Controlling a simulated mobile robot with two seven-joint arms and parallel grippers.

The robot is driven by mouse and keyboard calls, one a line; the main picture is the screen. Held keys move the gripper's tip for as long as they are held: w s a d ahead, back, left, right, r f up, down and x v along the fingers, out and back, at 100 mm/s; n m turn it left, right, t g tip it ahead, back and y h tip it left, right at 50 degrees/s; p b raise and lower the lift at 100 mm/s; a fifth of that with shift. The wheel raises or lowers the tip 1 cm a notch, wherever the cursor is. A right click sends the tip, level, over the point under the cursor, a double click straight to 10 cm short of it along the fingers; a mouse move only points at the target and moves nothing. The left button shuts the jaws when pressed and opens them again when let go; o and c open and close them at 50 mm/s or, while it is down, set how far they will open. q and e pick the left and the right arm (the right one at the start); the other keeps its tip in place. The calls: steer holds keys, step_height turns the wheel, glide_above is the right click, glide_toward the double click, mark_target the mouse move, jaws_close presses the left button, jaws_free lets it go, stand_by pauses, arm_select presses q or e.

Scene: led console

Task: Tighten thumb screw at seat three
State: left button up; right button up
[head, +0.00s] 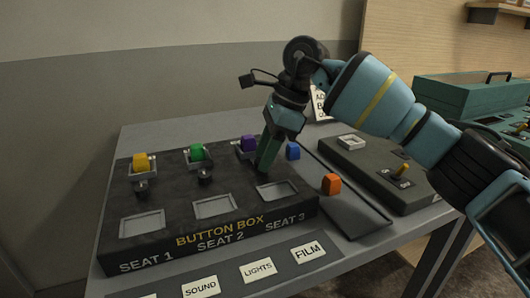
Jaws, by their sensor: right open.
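The dark button box (160,250) stands on the table with recesses labelled SEAT 1, SEAT 2 and SEAT 3. The seat three recess (278,190) looks empty. My right gripper (264,168) points down at the back edge of that recess, just right of the purple block. It is open, though its fingers overlap in this view. The thumb screw at seat three cannot be made out; the fingers cover that spot. Dark knobs show at seat one (142,186) and seat two (205,177). My left gripper is not in view.
A grey-green switch panel (385,178) lies farther right. Label cards, including FILM (308,252), lie in front.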

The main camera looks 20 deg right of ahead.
steer(key=shift+f, duration=0.1)
jaws_close()
stand_by(0.3)
